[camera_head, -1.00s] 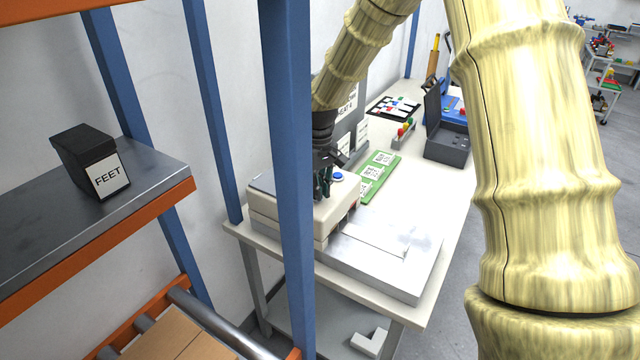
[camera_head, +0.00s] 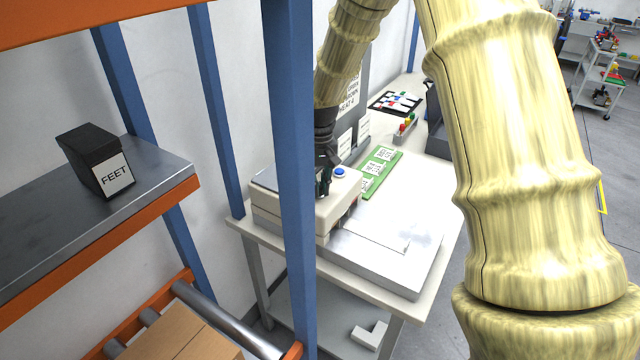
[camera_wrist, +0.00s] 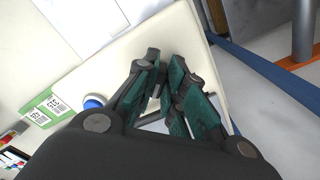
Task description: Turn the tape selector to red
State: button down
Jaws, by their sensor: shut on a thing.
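A beige machine (camera_head: 335,208) stands on the white table, with a round blue button (camera_head: 340,172) on its top. The button also shows in the wrist view (camera_wrist: 93,102). My gripper (camera_head: 324,185) points down at the machine's top, just left of the button. In the wrist view my gripper (camera_wrist: 168,88) has its green-padded fingers close together over the beige top, closed on a small part there. That part appears to be the tape selector, but the fingers hide it, so its colour setting cannot be read.
A blue rack post (camera_head: 289,180) stands close in front of the machine. A shelf at left holds a black bin (camera_head: 97,160) marked FEET. A green board (camera_head: 380,170) with labels and a flat metallic plate (camera_head: 380,262) lie by the machine. Cardboard (camera_head: 180,340) lies lower left.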

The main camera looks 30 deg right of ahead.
jog(key=shift+w+r, duration=0.1)
jog(key=c, duration=1.5)
grip_release()
notch_tip(320, 180, up, 12)
